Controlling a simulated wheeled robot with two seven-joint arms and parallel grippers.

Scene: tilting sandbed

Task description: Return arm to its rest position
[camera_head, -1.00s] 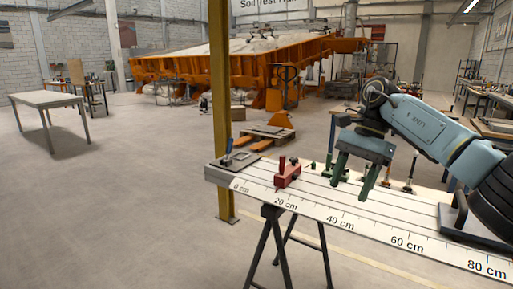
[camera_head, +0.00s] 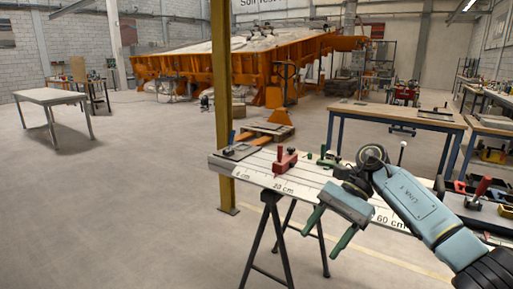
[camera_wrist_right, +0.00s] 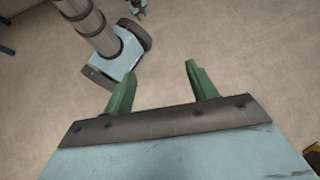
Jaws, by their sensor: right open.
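My right arm comes in from the right edge of the head view. Its gripper (camera_head: 326,234) has two green fingers spread apart with nothing between them. It hangs in front of the near edge of the white bench with the centimetre scale (camera_head: 262,183). In the right wrist view the same green fingers (camera_wrist_right: 158,85) stand apart over bare floor, with my own base and column beyond them. My left gripper does not show in the head view.
A red clamp block (camera_head: 285,161) and small green pieces stand on the scaled bench. A yellow post (camera_head: 222,120) rises at its left end. A wooden-topped table (camera_head: 395,112) stands behind. Bins with tools lie at the right. The floor at left is open.

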